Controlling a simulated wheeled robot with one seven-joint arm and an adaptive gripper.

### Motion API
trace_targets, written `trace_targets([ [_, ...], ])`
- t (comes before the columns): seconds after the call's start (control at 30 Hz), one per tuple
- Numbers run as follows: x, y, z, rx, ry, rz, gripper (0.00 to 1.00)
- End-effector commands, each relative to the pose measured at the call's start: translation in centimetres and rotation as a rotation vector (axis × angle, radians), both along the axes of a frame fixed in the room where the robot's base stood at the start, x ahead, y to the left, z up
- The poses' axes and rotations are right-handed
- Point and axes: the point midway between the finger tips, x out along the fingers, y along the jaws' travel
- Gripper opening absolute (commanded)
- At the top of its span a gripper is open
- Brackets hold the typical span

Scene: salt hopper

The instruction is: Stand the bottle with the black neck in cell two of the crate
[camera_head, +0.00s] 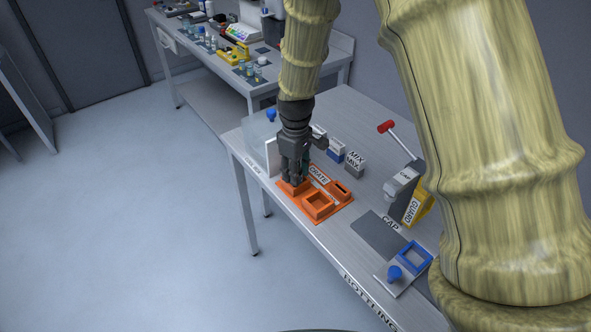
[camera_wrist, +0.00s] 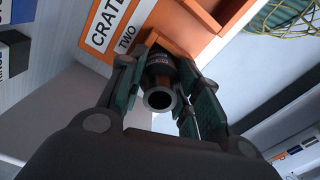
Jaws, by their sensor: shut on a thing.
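The orange crate (camera_head: 319,218) sits on the bench with a white CRATE label beside its cells. My gripper (camera_head: 294,180) points down over the crate's left cell and hides most of it. In the wrist view my gripper (camera_wrist: 163,62) is shut on the bottle with the black neck (camera_wrist: 160,72). Its round open mouth faces the camera. The lower end of the bottle is hidden, so I cannot tell whether it rests in the cell. The word TWO shows on the crate's label (camera_wrist: 107,25) close to the bottle. The middle and right cells look empty.
A white upright panel (camera_head: 272,155) stands close left of my gripper. Small labelled blocks (camera_head: 354,164) stand behind the crate. A grey CAP mat (camera_head: 381,236), a blue square frame (camera_head: 416,257) and a yellow GUARD piece (camera_head: 417,208) lie to the right.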

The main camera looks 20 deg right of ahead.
Motion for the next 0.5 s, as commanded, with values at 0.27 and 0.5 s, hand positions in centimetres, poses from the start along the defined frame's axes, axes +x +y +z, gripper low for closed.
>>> trace_targets([
  [0.27, 0.00, 0.00, -0.06, 0.000, 0.000, 0.000, 0.55],
  [0.5, 0.01, 0.01, 0.11, 0.000, 0.000, 0.000, 0.55],
])
